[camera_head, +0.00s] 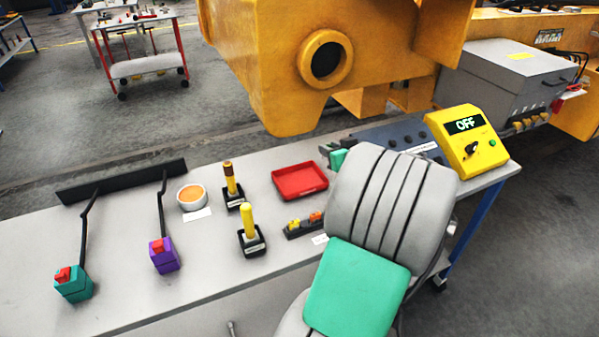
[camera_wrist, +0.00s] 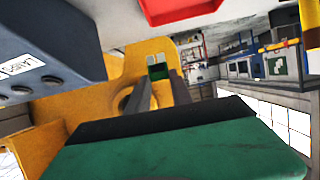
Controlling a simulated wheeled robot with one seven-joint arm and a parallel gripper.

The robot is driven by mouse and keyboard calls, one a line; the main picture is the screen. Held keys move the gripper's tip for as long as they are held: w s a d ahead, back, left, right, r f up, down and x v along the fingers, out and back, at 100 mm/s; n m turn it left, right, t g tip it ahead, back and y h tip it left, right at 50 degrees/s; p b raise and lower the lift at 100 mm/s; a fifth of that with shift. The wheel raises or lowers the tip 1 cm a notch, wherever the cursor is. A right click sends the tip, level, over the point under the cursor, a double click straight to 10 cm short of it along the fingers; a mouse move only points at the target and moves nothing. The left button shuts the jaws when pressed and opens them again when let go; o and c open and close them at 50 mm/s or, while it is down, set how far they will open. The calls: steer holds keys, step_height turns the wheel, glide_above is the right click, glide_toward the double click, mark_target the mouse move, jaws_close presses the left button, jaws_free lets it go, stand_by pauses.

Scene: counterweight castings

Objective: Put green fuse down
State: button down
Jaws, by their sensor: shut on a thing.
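The green fuse (camera_wrist: 160,71) shows in the wrist view as a small green piece with pale ends. My gripper (camera_wrist: 159,79) is shut on it at the fingertips. In the head view my gripper (camera_head: 335,155) is partly hidden behind my arm, above the back of the bench and right of the red tray (camera_head: 300,181). I cannot make out the fuse there. The red tray also shows at the top of the wrist view (camera_wrist: 185,14). A dark fuse block (camera_head: 304,226) with yellow and orange fuses sits in front of the tray.
A blue-grey labelled panel (camera_head: 400,137) and a yellow box reading OFF (camera_head: 465,141) stand at the bench's right. Two dark stands hold a brown-and-yellow rod (camera_head: 231,181) and a yellow rod (camera_head: 247,222). A yellow casting (camera_head: 280,70) hangs behind.

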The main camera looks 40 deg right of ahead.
steer(key=w+a+f, duration=0.1)
steer(key=f, duration=0.1)
steer(key=w+a+f+p, duration=0.1)
steer(key=w+a+f, duration=0.3)
steer(key=shift+w+a+f+p, duration=0.15)
steer(key=shift+w+f+p, duration=0.05)
steer(key=shift+f+p, duration=0.15)
steer(key=shift+w+a+f+p, duration=0.15)
steer(key=shift+f+p, duration=0.35)
steer(key=shift+f, duration=1.3)
steer(key=c, duration=1.6)
jaws_free()
steer(key=shift+f, duration=0.15)
steer(key=o, duration=0.5)
steer(key=shift+c, duration=0.2)
steer(key=shift+r, duration=0.25)
steer(key=b+v, duration=0.2)
steer(key=v, duration=1)
